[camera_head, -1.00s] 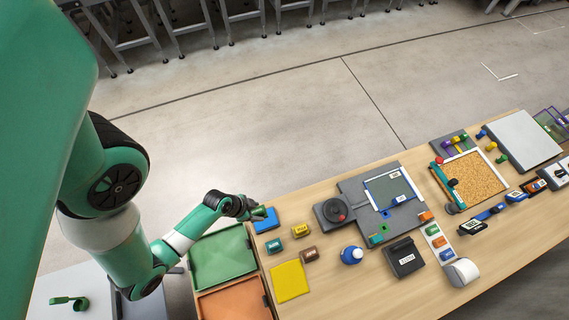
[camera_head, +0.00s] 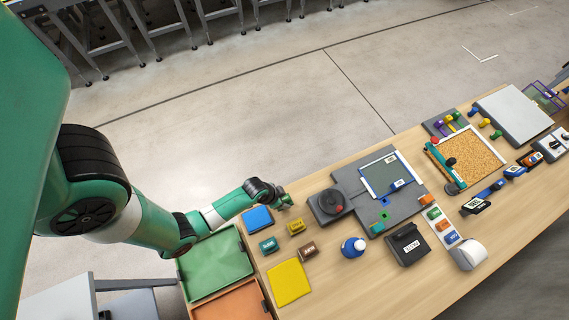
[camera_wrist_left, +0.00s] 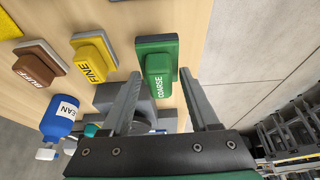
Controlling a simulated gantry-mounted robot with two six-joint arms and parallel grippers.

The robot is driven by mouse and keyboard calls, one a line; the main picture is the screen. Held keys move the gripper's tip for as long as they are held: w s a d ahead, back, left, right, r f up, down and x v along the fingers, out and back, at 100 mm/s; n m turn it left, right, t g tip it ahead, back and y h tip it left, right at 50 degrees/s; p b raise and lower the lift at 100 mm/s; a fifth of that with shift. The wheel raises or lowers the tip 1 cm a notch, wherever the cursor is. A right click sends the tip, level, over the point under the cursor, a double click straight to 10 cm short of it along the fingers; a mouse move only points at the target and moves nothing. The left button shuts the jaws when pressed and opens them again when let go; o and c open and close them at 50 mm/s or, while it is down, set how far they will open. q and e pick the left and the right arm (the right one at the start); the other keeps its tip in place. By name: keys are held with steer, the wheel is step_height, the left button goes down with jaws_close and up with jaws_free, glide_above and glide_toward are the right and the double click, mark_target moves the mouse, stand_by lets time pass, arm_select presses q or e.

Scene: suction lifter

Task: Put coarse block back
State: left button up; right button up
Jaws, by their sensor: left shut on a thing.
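The coarse block is green with a white COARSE label. It shows in the left wrist view (camera_wrist_left: 159,68) between the two fingers of my left gripper (camera_wrist_left: 160,80). In the head view my left gripper (camera_head: 284,201) is at the table's back edge, right of the blue pad, shut on the block. The block lines up with the yellow FINE block (camera_wrist_left: 92,56) and the brown BUFF block (camera_wrist_left: 38,62). Whether it touches the table I cannot tell. My right gripper is not in view.
A blue pad (camera_head: 257,219), teal block (camera_head: 268,245), yellow sheet (camera_head: 289,282) and blue bottle (camera_head: 353,247) are nearby. A dark grey device with a round knob (camera_head: 330,205) stands right of the gripper. Green (camera_head: 216,264) and orange (camera_head: 232,302) trays lie left.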

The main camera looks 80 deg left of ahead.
mark_target(285, 201)
arm_select(q)
steer(key=shift+s+b+x, duration=0.15)
steer(key=shift+b+x, duration=0.25)
steer(key=shift+x, duration=0.55)
steer(key=shift+s+b+x, duration=0.15)
steer(key=shift+b+x, duration=0.25)
steer(key=shift+x, duration=0.5)
steer(key=shift+f, duration=0.2)
steer(key=shift+f, duration=0.15)
steer(key=o, duration=1.3)
steer(key=p+v, duration=0.9)
steer(key=v, duration=0.3)
steer(key=shift+s, duration=0.1)
